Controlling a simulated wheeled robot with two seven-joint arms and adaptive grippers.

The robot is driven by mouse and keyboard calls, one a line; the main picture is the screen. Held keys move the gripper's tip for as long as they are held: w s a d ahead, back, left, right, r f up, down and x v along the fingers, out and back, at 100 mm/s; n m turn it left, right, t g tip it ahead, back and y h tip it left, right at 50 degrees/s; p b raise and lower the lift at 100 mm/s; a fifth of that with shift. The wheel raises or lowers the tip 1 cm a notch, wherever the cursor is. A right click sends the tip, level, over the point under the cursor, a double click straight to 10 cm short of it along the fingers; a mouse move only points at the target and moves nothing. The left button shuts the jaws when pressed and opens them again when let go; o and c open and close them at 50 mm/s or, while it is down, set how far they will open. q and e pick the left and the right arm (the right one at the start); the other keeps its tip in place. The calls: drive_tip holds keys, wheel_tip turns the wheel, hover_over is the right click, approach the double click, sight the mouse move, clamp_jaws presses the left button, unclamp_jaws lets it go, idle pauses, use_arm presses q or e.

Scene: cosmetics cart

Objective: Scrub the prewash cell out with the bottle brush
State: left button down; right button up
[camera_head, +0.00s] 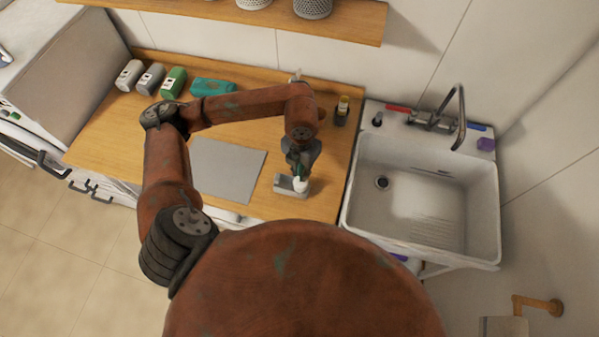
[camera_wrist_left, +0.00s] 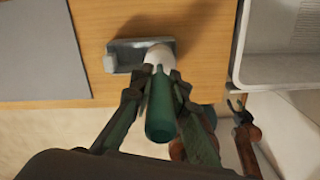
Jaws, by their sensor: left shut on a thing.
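The bottle brush (camera_wrist_left: 160,117) has a green handle and a white head (camera_wrist_left: 158,55). My left gripper (camera_head: 300,168) is shut on its green handle. A small grey drawer-like tray (camera_wrist_left: 125,57) lies on the wooden counter; it also shows in the head view (camera_head: 284,183). The white head is at the right part of this tray in both views. I cannot tell how deep the head sits or which cell it is in. A small brown and dark part at the right of the left wrist view may be my right gripper (camera_wrist_left: 238,108); its jaws are unclear.
A grey mat (camera_head: 228,170) lies left of the tray. A white sink (camera_head: 425,200) with a tap stands to the right. Several bottles and a teal pack (camera_head: 212,87) stand at the counter's back left. A small dark bottle (camera_head: 342,112) stands near the sink.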

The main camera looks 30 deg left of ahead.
use_arm(q)
drive_tip(key=shift+r+p, duration=1.55)
drive_tip(key=shift+r, duration=2.05)
